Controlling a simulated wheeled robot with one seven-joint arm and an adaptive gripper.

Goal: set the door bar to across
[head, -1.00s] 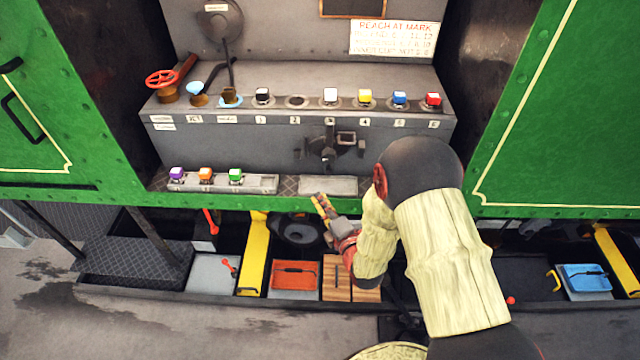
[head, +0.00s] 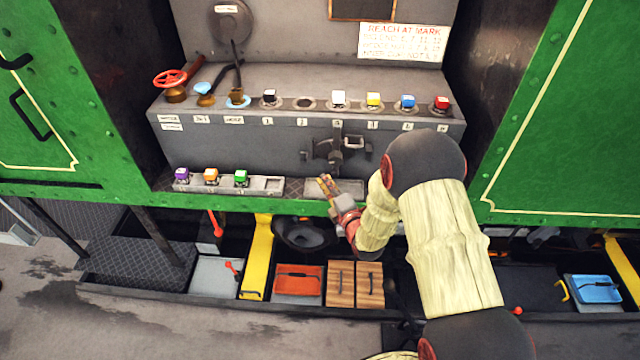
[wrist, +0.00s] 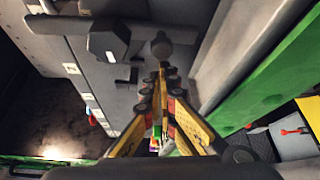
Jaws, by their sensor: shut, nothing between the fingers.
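The door bar (head: 337,142) is a dark metal piece on the front of the grey cabinet, below the row of numbered sockets. It looks upright, between small side brackets, but its exact set is hard to tell. My gripper (head: 326,182) is shut and empty, just below the bar and in front of the cabinet's lower ledge. In the wrist view, the fingertips (wrist: 160,72) of my gripper point toward a round grey knob (wrist: 161,43). Dark metal fittings (wrist: 108,40) show beside it. I cannot tell whether the fingertips touch the knob.
Coloured cubes stand along the cabinet top, among them a red cube (head: 442,103). A tray (head: 265,187) with purple, orange and green cubes lies on the ledge left of my gripper. Green panels (head: 550,110) flank the cabinet. Wooden lids (head: 341,285) lie below.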

